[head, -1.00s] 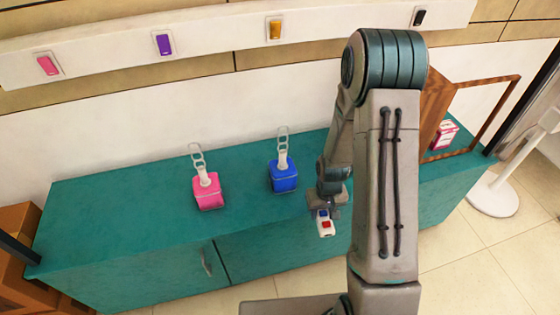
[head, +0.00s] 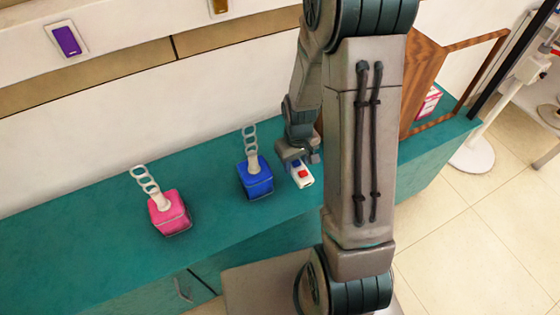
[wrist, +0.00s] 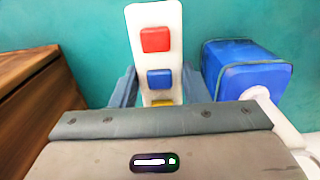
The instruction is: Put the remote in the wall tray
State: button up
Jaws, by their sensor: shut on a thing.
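The remote (head: 301,175) is white, with red and blue buttons showing in the head view. My gripper (head: 297,163) is shut on it, over the teal counter's right part, just right of the blue box. In the wrist view the remote (wrist: 156,18) points away from my gripper (wrist: 158,88), between its two fingers. Red, blue and part of a yellow button show there; its near end is hidden behind my gripper. I cannot tell which thing is the wall tray.
A blue box (head: 256,183) and a pink box (head: 170,214), each with a pale looped handle, stand on the teal counter (head: 95,243). A wooden frame (head: 425,75) stands at right, with a pink-and-white box (head: 428,103). Purple (head: 67,41) and gold (head: 219,6) pieces are on the wall.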

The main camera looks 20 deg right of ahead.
jog(key=w+f, duration=0.1)
jog(key=w, duration=0.1)
jog(key=w+a+f, duration=0.1)
jog(key=w, duration=0.1)
jog(key=w+f, duration=0.2)
jog(key=shift+w+a, duration=0.2)
jog(key=shift+f, duration=2)
jog(key=shift+f+b, duration=0.1)
jog(key=shift+b, duration=0.25)
jog(key=o, duration=1.1)
jog(key=shift+c, duration=0.2)
